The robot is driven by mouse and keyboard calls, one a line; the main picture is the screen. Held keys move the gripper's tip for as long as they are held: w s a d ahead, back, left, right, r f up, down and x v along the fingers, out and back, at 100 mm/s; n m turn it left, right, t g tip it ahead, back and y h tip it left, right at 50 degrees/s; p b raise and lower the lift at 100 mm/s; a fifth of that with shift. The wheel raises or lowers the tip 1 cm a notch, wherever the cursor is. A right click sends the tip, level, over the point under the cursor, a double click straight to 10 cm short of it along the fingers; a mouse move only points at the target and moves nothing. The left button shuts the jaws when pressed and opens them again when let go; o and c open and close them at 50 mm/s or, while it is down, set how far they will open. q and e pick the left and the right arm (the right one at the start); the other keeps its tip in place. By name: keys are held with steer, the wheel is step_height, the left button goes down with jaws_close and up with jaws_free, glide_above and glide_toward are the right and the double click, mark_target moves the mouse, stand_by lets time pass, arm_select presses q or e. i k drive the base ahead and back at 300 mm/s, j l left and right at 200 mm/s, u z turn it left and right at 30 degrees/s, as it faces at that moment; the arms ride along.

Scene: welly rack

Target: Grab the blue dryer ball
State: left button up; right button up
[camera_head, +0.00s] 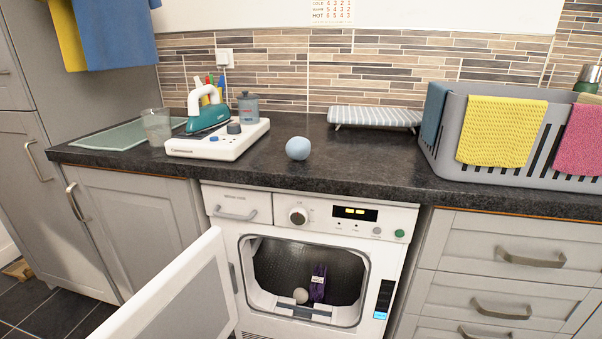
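The blue dryer ball (298,148) is a pale blue sphere resting on the dark countertop (350,165), near its front edge and above the dryer. Nothing is touching it. A second ball, off-white (301,296), lies inside the open dryer drum next to a purple item (318,283). Neither of my grippers shows in the head view.
The dryer door (175,295) hangs open to the left. A white steam iron station (218,140) stands left of the blue ball. A striped ironing board (374,117) lies behind right. A grey basket with cloths (440,155) is at right. Counter around the ball is clear.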

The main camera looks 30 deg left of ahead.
mark_target(297, 148)
steer(key=i+j, duration=0.15)
steer(key=j, duration=0.25)
steer(key=i+j, duration=0.15)
steer(key=j, duration=0.2)
steer(key=i+j+z, duration=0.1)
steer(key=j, duration=0.3)
steer(key=i, duration=0.05)
